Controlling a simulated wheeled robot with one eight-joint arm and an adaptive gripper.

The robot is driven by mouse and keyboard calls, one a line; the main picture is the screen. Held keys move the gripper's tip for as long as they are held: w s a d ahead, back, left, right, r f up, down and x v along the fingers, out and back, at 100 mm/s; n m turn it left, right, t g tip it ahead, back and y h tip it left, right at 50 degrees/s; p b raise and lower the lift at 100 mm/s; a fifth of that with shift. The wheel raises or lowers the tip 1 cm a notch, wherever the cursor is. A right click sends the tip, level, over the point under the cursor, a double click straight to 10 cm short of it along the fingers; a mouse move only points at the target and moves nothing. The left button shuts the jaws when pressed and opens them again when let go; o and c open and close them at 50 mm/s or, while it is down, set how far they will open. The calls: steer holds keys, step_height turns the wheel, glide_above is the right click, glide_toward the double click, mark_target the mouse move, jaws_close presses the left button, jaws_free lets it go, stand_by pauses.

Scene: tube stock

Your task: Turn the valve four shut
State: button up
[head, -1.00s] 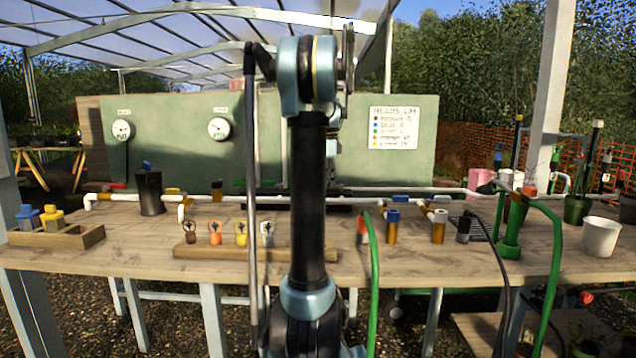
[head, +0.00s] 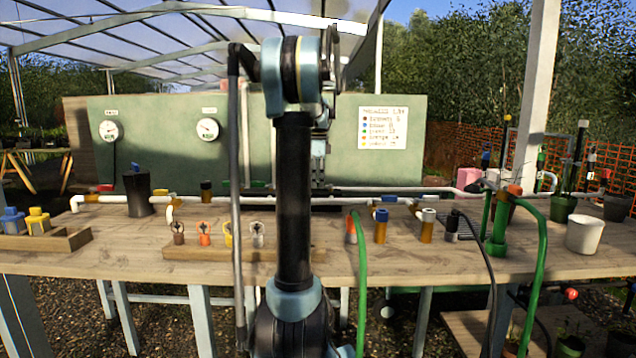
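A white pipe run (head: 350,190) crosses the back of the wooden bench, with coloured fittings along it. These include a red handle (head: 104,187), a black-topped fitting (head: 206,187) and a green handle (head: 258,184). No readable number marks which one is valve four. My arm stands upright in the middle and hides part of the pipe. My gripper (head: 320,182) seems to hang down behind the arm, close to the pipe. It is small, dark and partly covered, so its fingers and any contact cannot be made out.
A wooden rack (head: 240,252) with several tagged pieces lies in front. Blue-topped (head: 380,227) and white-topped (head: 427,228) brass fittings stand to the right. A green hose (head: 361,285), a black cup (head: 138,195) and a white bucket (head: 585,235) are near. Two gauges and a colour-list sign (head: 383,128) are behind.

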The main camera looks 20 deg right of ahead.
step_height(320, 180, up, 12)
stand_by(0.6)
stand_by(0.4)
